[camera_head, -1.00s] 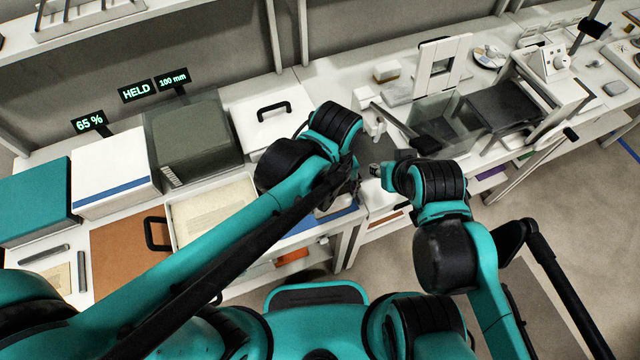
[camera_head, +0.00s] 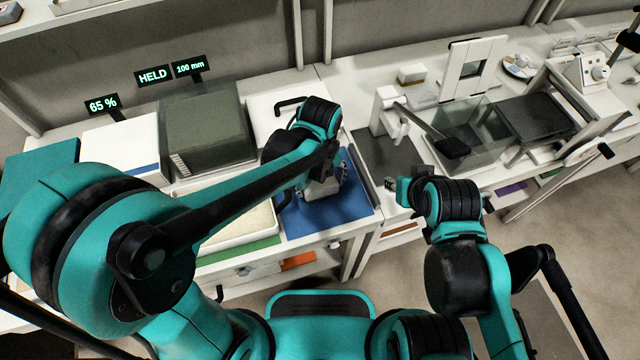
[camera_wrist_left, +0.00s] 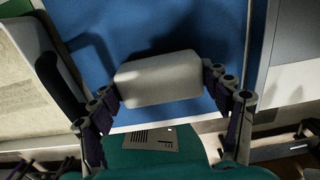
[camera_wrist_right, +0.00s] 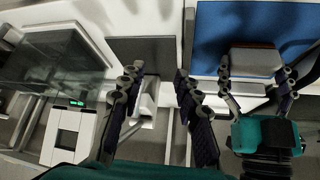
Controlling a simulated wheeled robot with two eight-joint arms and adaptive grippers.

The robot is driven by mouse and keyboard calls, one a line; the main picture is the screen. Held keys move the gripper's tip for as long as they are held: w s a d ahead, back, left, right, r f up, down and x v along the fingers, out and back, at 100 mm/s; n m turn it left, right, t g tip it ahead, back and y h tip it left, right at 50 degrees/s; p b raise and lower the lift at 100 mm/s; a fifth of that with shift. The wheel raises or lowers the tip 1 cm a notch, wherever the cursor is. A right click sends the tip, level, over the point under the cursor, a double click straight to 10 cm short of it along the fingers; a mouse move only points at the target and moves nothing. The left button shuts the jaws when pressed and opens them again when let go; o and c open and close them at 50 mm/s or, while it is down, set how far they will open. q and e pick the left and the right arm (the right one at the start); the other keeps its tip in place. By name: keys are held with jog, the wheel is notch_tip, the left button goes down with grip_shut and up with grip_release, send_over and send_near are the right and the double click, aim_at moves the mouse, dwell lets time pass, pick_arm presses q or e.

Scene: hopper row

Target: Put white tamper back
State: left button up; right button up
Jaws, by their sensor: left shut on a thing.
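A pale grey-white block, which looks like the white tamper (camera_wrist_left: 158,79), is gripped between the two fingers of my left gripper (camera_wrist_left: 165,98). In the head view my left gripper (camera_head: 322,186) is over the blue mat (camera_head: 300,217), near its right side. The block also shows in the right wrist view (camera_wrist_right: 256,62), with a brownish top edge. I cannot tell whether it touches the mat. My right gripper (camera_wrist_right: 160,95) is open and empty, its fingers apart; in the head view it (camera_head: 392,184) is right of the mat, near the dark plate.
A white lidded box (camera_head: 262,108) with a black handle stands behind the mat. A shallow pale tray (camera_head: 240,228) lies to its left. A dark plate (camera_head: 385,155), a clear box (camera_head: 470,135) and a black-headed lever (camera_head: 452,147) stand right. Dark green box (camera_head: 205,130) is at back left.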

pick_arm(q)
jog(key=shift+r, duration=0.1)
jog(key=o, duration=1.3)
